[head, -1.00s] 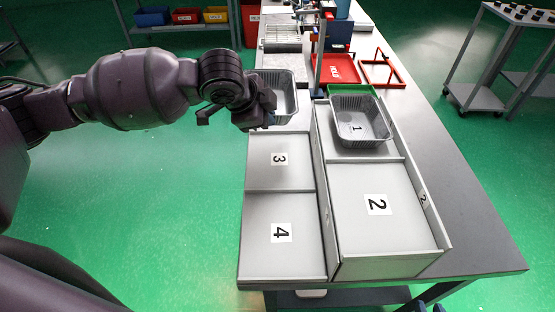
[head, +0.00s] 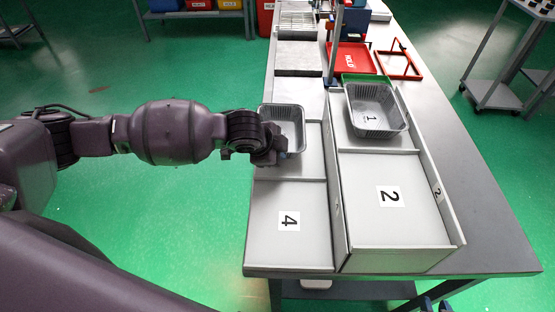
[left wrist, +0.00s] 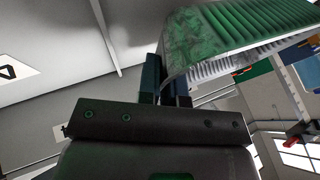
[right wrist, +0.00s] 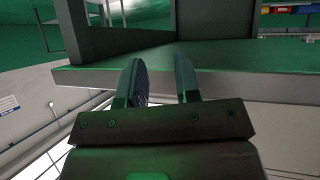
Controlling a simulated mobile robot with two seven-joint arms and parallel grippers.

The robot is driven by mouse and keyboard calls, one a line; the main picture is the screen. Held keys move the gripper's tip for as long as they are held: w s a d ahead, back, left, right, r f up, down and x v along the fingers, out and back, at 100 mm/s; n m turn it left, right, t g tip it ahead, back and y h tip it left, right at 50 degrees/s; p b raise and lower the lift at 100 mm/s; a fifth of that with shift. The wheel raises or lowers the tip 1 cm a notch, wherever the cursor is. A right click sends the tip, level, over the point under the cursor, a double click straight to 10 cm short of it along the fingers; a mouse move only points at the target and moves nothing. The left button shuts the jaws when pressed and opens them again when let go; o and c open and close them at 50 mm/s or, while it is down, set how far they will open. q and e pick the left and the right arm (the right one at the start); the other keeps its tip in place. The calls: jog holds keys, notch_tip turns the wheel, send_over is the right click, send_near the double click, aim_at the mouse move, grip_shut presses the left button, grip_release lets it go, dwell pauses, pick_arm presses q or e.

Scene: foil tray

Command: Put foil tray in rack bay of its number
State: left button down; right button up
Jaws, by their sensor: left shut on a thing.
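A grey foil tray (head: 288,118) is in my left gripper (head: 279,150), which is shut on its near edge. The tray is over the far part of the rack's left column; I cannot tell its height. No number is readable on it. It also fills the upper part of the left wrist view (left wrist: 215,40). The rack (head: 395,235) shows bays labelled 2 and 4. The label of the bay beyond 4 is hidden by my gripper. A second foil tray (head: 378,108), with a 1 showing in it, sits in the far right bay. My right gripper (right wrist: 160,80) is open and empty.
A red tray (head: 350,58), a red frame (head: 398,62) and a green tray (head: 365,79) lie beyond the rack. Bays 2 and 4 are empty. The bench (head: 465,190) is clear to the right. A trolley (head: 495,92) stands apart at the right.

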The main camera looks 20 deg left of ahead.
pick_arm(q)
jog(key=shift+f, duration=1.6)
jog(key=shift+f, duration=0.1)
